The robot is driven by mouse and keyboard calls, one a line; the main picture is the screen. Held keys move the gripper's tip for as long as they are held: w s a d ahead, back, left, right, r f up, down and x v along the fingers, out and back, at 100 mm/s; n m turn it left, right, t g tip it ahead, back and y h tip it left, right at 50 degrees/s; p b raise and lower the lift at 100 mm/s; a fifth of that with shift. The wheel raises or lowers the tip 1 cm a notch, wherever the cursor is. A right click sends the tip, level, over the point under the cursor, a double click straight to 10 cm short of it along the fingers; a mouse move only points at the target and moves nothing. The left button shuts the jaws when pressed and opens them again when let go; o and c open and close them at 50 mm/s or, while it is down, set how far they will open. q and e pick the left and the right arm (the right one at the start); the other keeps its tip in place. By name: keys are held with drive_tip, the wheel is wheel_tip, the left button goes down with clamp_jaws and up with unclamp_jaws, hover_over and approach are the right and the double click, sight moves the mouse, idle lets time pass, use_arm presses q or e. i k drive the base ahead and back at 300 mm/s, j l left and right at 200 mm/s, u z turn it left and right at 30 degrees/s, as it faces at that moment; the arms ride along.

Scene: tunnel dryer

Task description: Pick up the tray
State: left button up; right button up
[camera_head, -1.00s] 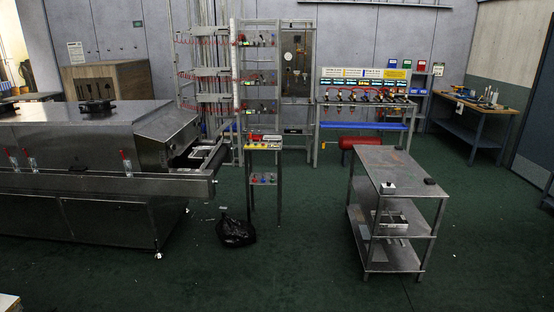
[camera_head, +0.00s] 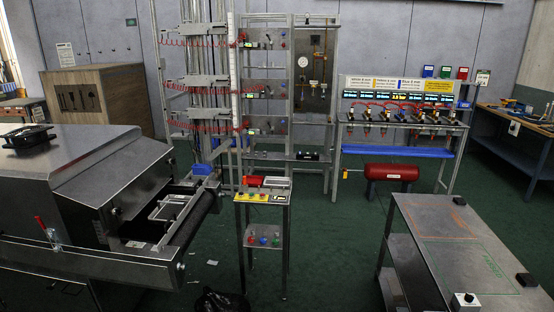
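A light metal tray (camera_head: 172,207), like a shallow open frame, lies on the outfeed end of the tunnel dryer (camera_head: 92,172) at left centre. It sits beside a dark roller and inside the dryer's side rails. What lies under the tray is dark and hard to make out.
A control stand (camera_head: 262,199) with buttons stands right of the dryer's end. A metal cart (camera_head: 440,225) is at lower right with small dark blocks on top. Green floor is clear between stand and cart.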

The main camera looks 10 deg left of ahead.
sight(172, 207)
drive_tip(key=i+u, duration=0.15)
drive_tip(key=i, duration=0.45)
drive_tip(key=i+l+u, duration=0.15)
drive_tip(key=i, duration=0.45)
drive_tip(key=i+l+u, duration=0.15)
drive_tip(key=i, duration=0.45)
drive_tip(key=i+u, duration=0.3)
drive_tip(key=u, duration=0.15)
drive_tip(key=i+l+u, duration=0.1)
drive_tip(key=i+u, duration=0.2)
drive_tip(key=u, duration=0.15)
drive_tip(key=i+l+u, duration=0.2)
drive_tip(key=u, duration=0.25)
drive_tip(key=i+l+u, duration=0.3)
drive_tip(key=u, duration=0.2)
drive_tip(key=i+l+u, duration=0.15)
drive_tip(key=l+u, duration=0.3)
drive_tip(key=i+l+u, duration=0.2)
drive_tip(key=l+u, duration=0.15)
drive_tip(key=i+l, duration=0.05)
drive_tip(key=l, duration=0.05)
